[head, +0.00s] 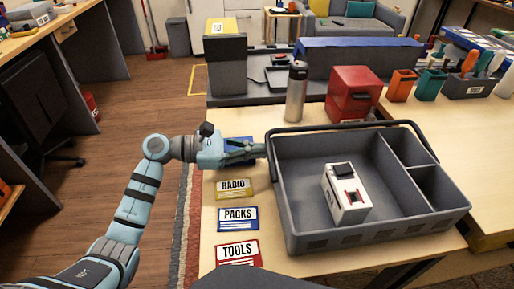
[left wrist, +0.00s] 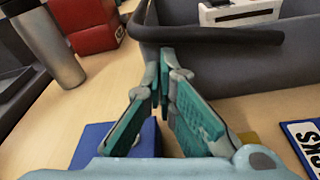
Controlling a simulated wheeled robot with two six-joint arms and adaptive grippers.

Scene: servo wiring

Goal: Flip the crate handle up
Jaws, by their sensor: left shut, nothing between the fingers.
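The grey crate (head: 300,228) stands on the light wood table, and its wall shows in the left wrist view (left wrist: 250,85). Its dark handle (head: 345,126) lies low along the crate's back rim, folded down. In the left wrist view the handle (left wrist: 215,34) crosses above and beyond my fingertips. My left gripper (head: 262,147) is shut and empty just left of the crate's back left corner; its fingers also show in the left wrist view (left wrist: 161,78). I cannot tell whether the fingertips touch the crate. My right gripper is not in view.
A white device (head: 345,198) sits inside the crate. A steel bottle (head: 296,92) and a red box (head: 353,92) stand behind it. A blue thing (left wrist: 95,142) lies under my left gripper. RADIO, PACKS (head: 237,219) and TOOLS labels lie left of the crate.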

